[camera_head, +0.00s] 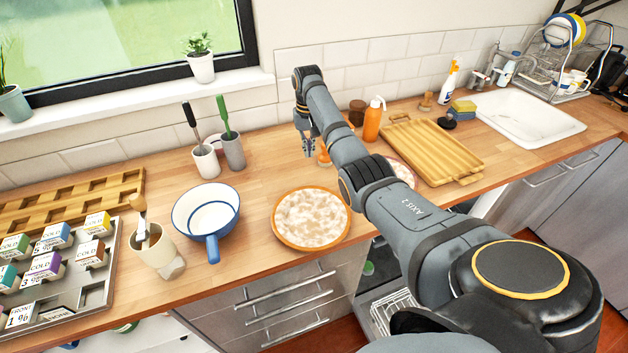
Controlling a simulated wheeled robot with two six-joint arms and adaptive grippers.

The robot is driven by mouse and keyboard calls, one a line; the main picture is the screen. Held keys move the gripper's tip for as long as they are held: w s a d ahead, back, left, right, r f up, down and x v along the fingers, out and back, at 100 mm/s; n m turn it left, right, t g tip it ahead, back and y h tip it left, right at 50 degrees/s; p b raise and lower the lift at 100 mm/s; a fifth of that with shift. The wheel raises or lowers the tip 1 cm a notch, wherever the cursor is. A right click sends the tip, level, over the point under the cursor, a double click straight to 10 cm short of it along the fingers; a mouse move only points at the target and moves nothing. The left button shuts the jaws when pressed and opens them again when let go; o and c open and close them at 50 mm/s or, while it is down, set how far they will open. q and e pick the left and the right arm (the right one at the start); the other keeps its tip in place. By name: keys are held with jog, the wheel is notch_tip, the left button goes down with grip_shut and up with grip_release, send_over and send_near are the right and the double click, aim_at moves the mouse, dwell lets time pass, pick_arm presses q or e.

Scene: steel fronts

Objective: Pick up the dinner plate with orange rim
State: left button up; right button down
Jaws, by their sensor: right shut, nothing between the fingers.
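A dinner plate with an orange rim (311,218) lies flat on the wooden counter, right of a blue-and-white pan. Its face is whitish with brown blotches. Part of another plate (401,172) shows behind my right arm; most of it is hidden. My right gripper (308,152) is small in view, behind the orange-rimmed plate and above the counter near the wall. It is shut and empty, apart from the plate. My left gripper is not in view.
The pan (207,211) stands close left of the plate. A wooden tray (432,149), orange bottle (373,119) and sink (527,118) are to the right. Two utensil cups (206,161) stand at the back left. Counter between cups and plate is clear.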

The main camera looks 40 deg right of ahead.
aim_at(310, 184)
notch_tip(310, 184, down, 10)
jog(key=shift+s+a+r+p, duration=0.15)
jog(key=shift+r+p, duration=0.1)
jog(key=shift+p, duration=0.2)
jog(key=s+p, duration=0.1)
jog(key=s+a+p, duration=0.1)
jog(key=p, duration=0.1)
jog(key=shift+r, duration=0.1)
jog(key=shift+s+a+p, duration=0.25)
jog(key=shift+s+p, duration=0.5)
jog(key=shift+s, duration=0.05)
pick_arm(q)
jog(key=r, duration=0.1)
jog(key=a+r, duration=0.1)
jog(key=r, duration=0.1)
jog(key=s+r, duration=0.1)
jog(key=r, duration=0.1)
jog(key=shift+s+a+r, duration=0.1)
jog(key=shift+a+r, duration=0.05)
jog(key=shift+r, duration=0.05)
pick_arm(e)
jog(key=shift+a+f, duration=0.1)
jog(key=shift+f, duration=0.1)
